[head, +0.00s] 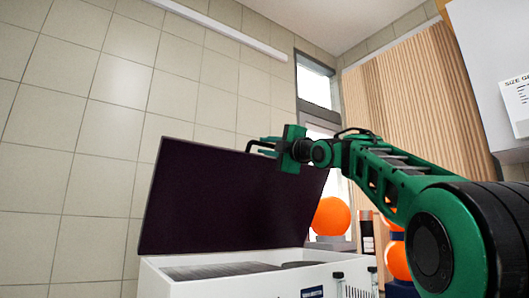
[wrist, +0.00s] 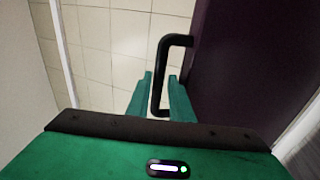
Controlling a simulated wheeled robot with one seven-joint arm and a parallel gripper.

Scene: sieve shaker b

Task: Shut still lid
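The still lid (head: 225,200) is a dark purple panel, raised and tilted back over the white still body (head: 210,288). In the wrist view the lid (wrist: 245,60) fills the right side. A black bar handle (wrist: 158,72) stands out from its edge; the handle (head: 253,146) also shows small in the head view. My green gripper (head: 268,146) is at the lid's upper edge. In the wrist view my gripper (wrist: 160,85) has one finger on each side of the handle bar, with gaps showing, so it is open. Contact between fingers and handle is not clear.
Orange round vessels (head: 331,217) stand behind and right of the still, with a dark bottle (head: 367,232) among them. A tiled wall (head: 90,130) is behind the lid. A white cabinet (head: 490,70) hangs at the upper right.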

